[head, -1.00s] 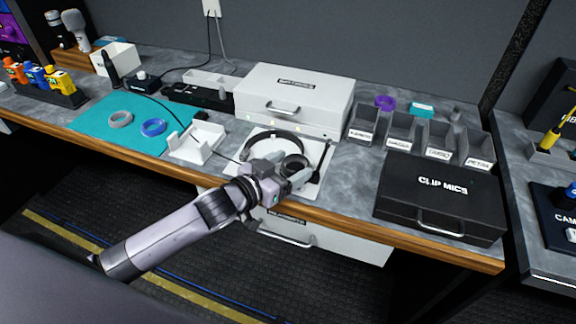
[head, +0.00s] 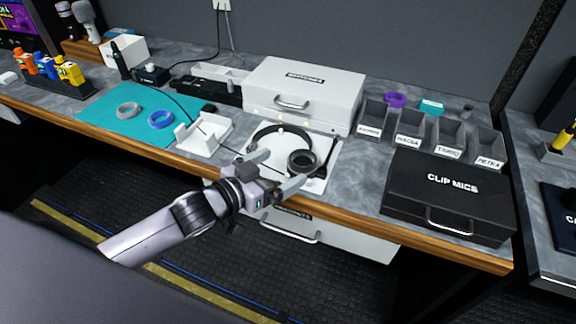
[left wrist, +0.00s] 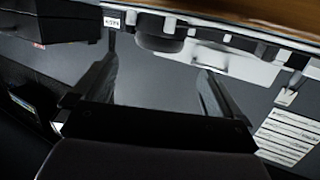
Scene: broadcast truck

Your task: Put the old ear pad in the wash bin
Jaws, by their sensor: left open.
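A headset (head: 281,131) with a dark band lies on a white mat (head: 318,184) near the front edge of the bench. A dark round ear pad (head: 302,161) shows at its right ear cup; I cannot tell whether it is the old one. A grey ring (head: 129,110) and a blue ring (head: 160,119) lie on the teal mat. My left gripper (head: 277,172) is open and empty, just in front of the headset and apart from the ear pad. Its spread fingers show in the left wrist view (left wrist: 158,88). No container is readable as a wash bin. My right gripper is not in view.
A white case (head: 302,88) stands behind the headset and a black CLIP MICS case (head: 452,184) to its right. Several grey labelled bins (head: 408,132) line the back right. A white open tray (head: 205,137) is left of the headset. The teal mat (head: 100,118) has free room.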

